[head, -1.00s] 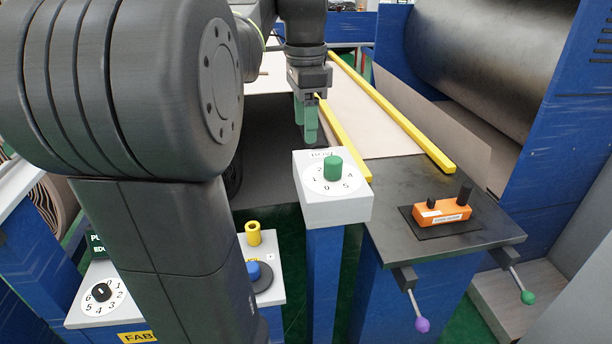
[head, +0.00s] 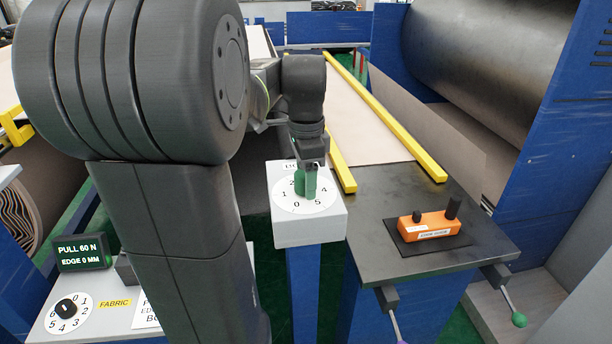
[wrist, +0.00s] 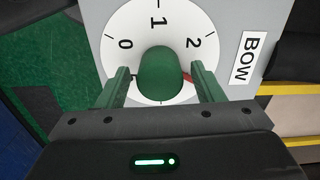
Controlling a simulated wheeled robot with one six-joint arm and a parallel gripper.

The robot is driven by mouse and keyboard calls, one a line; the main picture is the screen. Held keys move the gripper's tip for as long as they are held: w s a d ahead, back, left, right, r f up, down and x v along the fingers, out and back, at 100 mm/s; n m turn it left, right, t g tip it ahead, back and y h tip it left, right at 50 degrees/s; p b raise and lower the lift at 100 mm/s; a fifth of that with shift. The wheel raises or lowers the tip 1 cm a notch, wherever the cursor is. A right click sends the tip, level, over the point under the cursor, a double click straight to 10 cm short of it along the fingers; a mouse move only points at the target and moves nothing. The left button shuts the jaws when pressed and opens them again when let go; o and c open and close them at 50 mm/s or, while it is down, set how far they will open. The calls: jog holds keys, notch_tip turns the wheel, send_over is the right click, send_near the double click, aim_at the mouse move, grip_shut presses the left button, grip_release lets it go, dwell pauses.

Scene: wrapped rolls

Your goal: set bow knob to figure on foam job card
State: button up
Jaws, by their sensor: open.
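The bow knob (wrist: 158,72) is a green rounded knob on a white dial (wrist: 128,24) with a BOW label (wrist: 246,57) beside it. In the wrist view the figures 0, 1 and 2 show; a small red mark lies at the knob's right, below the 2. My gripper (wrist: 160,84) is open, with one green finger on each side of the knob; I cannot tell whether they touch it. In the head view my gripper (head: 306,188) is down at the dial and partly hides the knob. A white card (head: 146,312) at lower left is mostly hidden by my arm; its figures cannot be read.
The dial sits on a white box (head: 310,232) on a blue post. To the right, a dark table (head: 370,215) bears an orange block (head: 430,226). At lower left are a display (head: 84,253) reading PULL 60 N, EDGE 0 MM, a black-knobbed dial (head: 68,312) and a FABRIC label (head: 115,303).

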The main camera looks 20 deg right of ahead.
jog(key=c, duration=1)
jog(key=shift+n, duration=0.4)
jog(key=n+p, duration=0.2)
jog(key=n, duration=0.1)
jog(key=shift+w+r+n, duration=0.1)
jog(key=shift+r+n, duration=0.05)
jog(key=shift+n, duration=0.25)
jog(key=n+p, duration=0.2)
jog(key=n, duration=0.3)
jog(key=shift+w, duration=0.1)
jog(key=n+p, duration=0.1)
jog(key=n, duration=0.6)
jog(key=shift+w+a+n+p, duration=0.1)
jog(key=shift+n+p, duration=0.2)
jog(key=shift+p, duration=0.05)
jog(key=n+p, duration=0.1)
jog(key=n, duration=0.5)
jog(key=shift+a, duration=0.1)
jog(key=shift+n, duration=0.4)
